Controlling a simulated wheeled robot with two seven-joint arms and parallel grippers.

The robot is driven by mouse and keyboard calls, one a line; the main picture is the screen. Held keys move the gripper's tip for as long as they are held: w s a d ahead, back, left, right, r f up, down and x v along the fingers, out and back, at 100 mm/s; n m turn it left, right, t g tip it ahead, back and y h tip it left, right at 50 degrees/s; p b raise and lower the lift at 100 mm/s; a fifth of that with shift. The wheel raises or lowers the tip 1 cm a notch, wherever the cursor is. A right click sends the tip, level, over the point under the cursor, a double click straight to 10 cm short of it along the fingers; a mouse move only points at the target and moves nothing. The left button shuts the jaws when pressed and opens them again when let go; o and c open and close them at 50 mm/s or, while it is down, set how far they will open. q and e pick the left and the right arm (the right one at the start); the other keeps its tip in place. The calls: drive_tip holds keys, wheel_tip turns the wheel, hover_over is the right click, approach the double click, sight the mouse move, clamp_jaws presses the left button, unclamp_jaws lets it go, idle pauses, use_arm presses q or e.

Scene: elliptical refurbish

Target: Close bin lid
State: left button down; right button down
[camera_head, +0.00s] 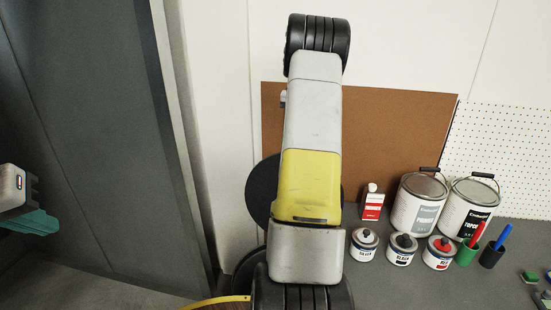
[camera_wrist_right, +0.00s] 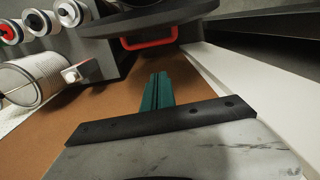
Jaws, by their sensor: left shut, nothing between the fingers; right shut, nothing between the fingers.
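A dark round disc (camera_head: 260,190), which looks like the bin lid standing raised, is partly hidden behind my right arm in the head view. In the right wrist view, a dark lid-like part (camera_wrist_right: 105,25) with a red handle (camera_wrist_right: 150,38) is at the top. My right gripper (camera_wrist_right: 157,90) has its teal fingers shut and empty, pointing towards the red handle with a gap between. The bin body is mostly hidden; a yellow curved rim (camera_head: 215,303) shows at the bottom of the head view. My left gripper (camera_head: 32,224) is shut and empty at the left edge.
A grey worktop (camera_head: 385,285) holds paint cans (camera_head: 419,202), small jars (camera_head: 402,249), a red-white bottle (camera_head: 372,204) and marker cups (camera_head: 467,252). A brown board (camera_head: 400,130) stands against the wall. A dark grey panel (camera_head: 85,130) stands at the left.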

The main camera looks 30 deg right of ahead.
drive_tip(key=s+f, duration=0.3)
drive_tip(key=f, duration=0.8)
drive_tip(key=shift+d+f+m+g, duration=0.3)
drive_tip(key=shift+d, duration=0.1)
drive_tip(key=shift+s, duration=0.1)
